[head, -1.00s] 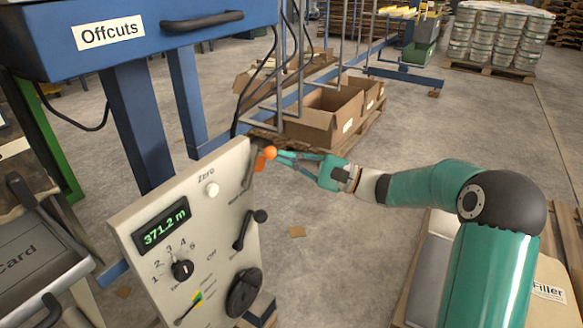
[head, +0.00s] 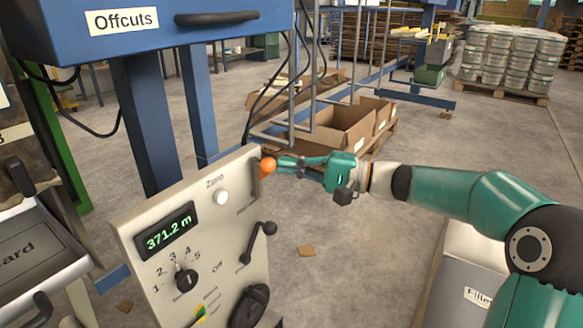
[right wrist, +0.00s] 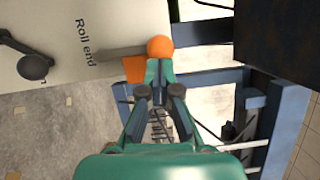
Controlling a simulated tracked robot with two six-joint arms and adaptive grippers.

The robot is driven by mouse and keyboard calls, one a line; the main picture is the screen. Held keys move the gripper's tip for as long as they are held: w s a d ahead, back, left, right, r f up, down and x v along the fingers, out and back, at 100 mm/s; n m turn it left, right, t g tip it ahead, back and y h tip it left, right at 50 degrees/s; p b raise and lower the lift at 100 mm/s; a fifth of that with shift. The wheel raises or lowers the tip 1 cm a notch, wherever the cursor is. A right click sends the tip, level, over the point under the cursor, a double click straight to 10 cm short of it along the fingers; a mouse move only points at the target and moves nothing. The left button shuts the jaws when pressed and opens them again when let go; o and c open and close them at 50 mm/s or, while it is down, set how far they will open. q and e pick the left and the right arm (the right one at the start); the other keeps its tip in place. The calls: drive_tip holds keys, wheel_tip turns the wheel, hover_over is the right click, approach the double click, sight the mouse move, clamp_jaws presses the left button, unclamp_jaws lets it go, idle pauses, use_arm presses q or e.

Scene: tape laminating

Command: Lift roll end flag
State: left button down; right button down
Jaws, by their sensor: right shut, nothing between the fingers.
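The roll end flag is an orange ball (head: 268,164) with a small orange plate beside it, at the upper right edge of the control panel (head: 150,215). In the right wrist view the ball (right wrist: 160,47) lies just beyond my fingertips, and the orange plate (right wrist: 136,70) is left of them, near the "Roll end" label (right wrist: 84,42). My right gripper (head: 280,164) is shut with nothing between its fingers. Its tips are right at the ball; I cannot tell whether they touch it. It also shows in the right wrist view (right wrist: 160,75). My left gripper is not in view.
The panel carries a display reading 371.2 m (head: 167,232), a white Zero button (head: 221,197), a selector knob (head: 187,280) and a black-knobbed lever (head: 258,240). A blue Offcuts unit (head: 60,40) stands above. Cardboard boxes (head: 345,128) lie behind the gripper. Floor right of the panel is mostly clear.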

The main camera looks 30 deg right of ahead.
drive_tip(key=shift+d, duration=0.15)
drive_tip(key=w+d+p+v, duration=0.1)
drive_tip(key=v, duration=0.5)
drive_tip(key=d+p+v, duration=0.1)
drive_tip(key=v, duration=0.5)
drive_tip(key=shift+w+f+p, duration=0.15)
drive_tip(key=shift+f+p, duration=0.25)
drive_tip(key=shift+d, duration=0.2)
